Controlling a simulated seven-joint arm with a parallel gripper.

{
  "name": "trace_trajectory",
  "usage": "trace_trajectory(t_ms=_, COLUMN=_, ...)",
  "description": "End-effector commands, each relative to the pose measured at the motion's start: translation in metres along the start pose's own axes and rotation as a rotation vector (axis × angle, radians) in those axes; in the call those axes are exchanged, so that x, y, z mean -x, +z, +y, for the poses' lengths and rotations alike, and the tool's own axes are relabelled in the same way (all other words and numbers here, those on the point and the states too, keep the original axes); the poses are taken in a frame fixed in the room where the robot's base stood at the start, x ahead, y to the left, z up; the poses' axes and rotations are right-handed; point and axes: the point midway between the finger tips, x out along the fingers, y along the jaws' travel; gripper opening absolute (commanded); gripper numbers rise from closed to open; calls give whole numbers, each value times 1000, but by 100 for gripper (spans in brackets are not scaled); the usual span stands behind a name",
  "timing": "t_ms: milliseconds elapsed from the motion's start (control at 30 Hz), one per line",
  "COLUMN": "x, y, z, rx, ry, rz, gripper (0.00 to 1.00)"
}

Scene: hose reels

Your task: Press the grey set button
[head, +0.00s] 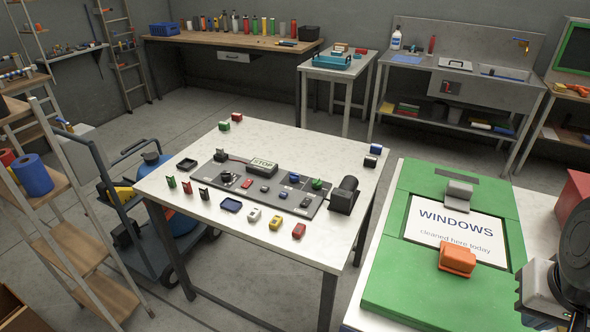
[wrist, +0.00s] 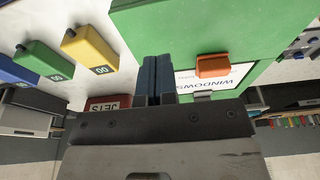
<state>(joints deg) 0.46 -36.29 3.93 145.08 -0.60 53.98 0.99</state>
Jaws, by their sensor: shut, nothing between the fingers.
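On the middle table in the head view lies a dark control panel (head: 272,198) with several small buttons and knobs. A small pale grey piece (head: 265,188) sits near its middle. The labels are too small to read, so I cannot tell which one is the grey set button. My gripper shows in the wrist view (wrist: 158,62) with its two dark fingers together and nothing between them. It is over the right-hand table, away from the panel. In the head view only part of my arm shows at the right edge, and the fingertips are not visible.
The green board (head: 400,270) with a WINDOWS sign (head: 455,228) and an orange clip (head: 457,260) lies on the right table. The wrist view shows yellow (wrist: 88,48) and green (wrist: 43,62) blocks.

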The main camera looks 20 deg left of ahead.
Motion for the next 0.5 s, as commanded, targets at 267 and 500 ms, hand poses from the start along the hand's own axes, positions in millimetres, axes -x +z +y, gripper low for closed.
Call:
trace_trajectory(t_ms=267, x=0, y=-2, z=0, rx=5, ry=1, rz=-1, gripper=0)
trace_trajectory(t_ms=500, x=1, y=-17, z=-5, rx=52, ry=16, rz=-8, gripper=0)
